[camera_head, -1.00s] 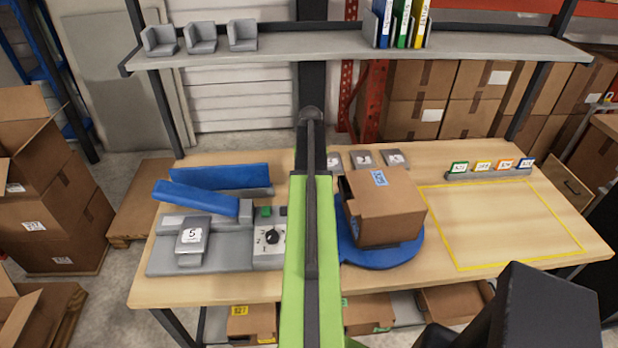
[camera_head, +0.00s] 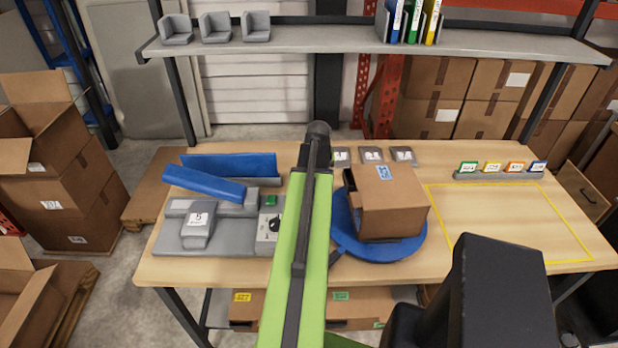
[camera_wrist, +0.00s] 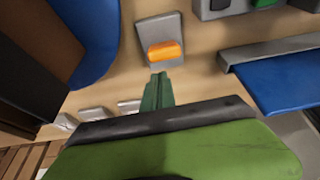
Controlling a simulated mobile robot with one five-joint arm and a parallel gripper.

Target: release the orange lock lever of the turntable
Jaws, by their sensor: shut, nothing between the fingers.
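The orange lock lever (camera_wrist: 164,50) sits on a grey plate (camera_wrist: 155,29) on the table in the wrist view. In the head view my arm hides it. My gripper (camera_wrist: 160,76) is shut and empty. Its dark green fingertips are just below the lever in the wrist picture, and a small strip of plate shows between; I cannot tell whether they touch. The blue turntable (camera_head: 372,252) carries an open brown box (camera_head: 392,208) in the head view. The turntable's blue edge (camera_wrist: 95,45) also shows at upper left in the wrist view.
A grey fixture (camera_head: 175,240) with a knob panel (camera_head: 268,237) and blue chutes (camera_head: 232,164) stands left of my arm. Several grey label blocks (camera_head: 372,155) lie behind the turntable. A yellow-outlined area (camera_head: 500,215) at right is clear. A shelf (camera_head: 330,47) spans the back.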

